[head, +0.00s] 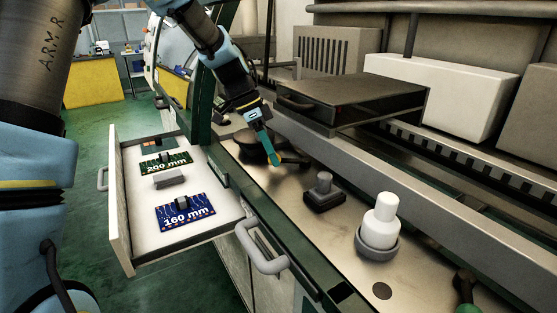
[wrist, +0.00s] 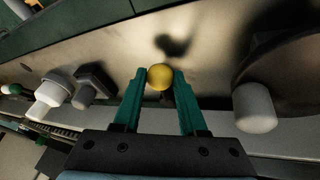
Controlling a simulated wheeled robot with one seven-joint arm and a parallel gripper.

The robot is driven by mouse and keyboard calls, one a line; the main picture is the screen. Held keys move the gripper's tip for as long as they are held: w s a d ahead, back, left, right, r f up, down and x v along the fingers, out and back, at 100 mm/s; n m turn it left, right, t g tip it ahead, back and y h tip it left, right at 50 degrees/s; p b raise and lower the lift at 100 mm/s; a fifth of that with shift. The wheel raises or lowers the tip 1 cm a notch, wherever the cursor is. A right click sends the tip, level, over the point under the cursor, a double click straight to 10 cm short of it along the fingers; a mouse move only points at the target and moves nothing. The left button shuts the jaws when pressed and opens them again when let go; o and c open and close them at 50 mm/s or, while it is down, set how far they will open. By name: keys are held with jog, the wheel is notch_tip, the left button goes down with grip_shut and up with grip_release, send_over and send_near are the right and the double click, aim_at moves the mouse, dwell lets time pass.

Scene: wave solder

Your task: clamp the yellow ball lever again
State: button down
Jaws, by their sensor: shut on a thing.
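The yellow ball (wrist: 160,77) of the lever sits between the two green fingertips of my gripper (wrist: 160,90) in the wrist view. The fingers are shut on it from both sides. In the head view my gripper (head: 270,150) reaches down over the metal deck, by a dark round part. The ball cannot be made out in the head view. Most of the lever's arm and its base are hidden behind the ball and fingers; a dark shadow falls on the metal beyond the ball.
A dark block with a knob (head: 324,192) and a white bottle in a grey holder (head: 380,228) stand on the deck. An open drawer (head: 120,200) holds boards marked 200 mm (head: 165,161) and 160 mm (head: 185,213). A dark hood (head: 350,100) with a handle overhangs the back.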

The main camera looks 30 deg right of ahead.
jog(key=shift+w+d+m+g+y+p, duration=0.15)
jog(key=shift+w+d+m+y+p, duration=0.1)
jog(key=shift+w+m, duration=0.35)
jog(key=shift+w+d+m+g+y+p, duration=0.2)
jog(key=shift+w+m, duration=0.15)
jog(key=shift+m, duration=0.35)
jog(key=shift+w, duration=0.1)
jog(key=c, duration=0.6)
grip_release()
jog(key=shift+o, duration=0.7)
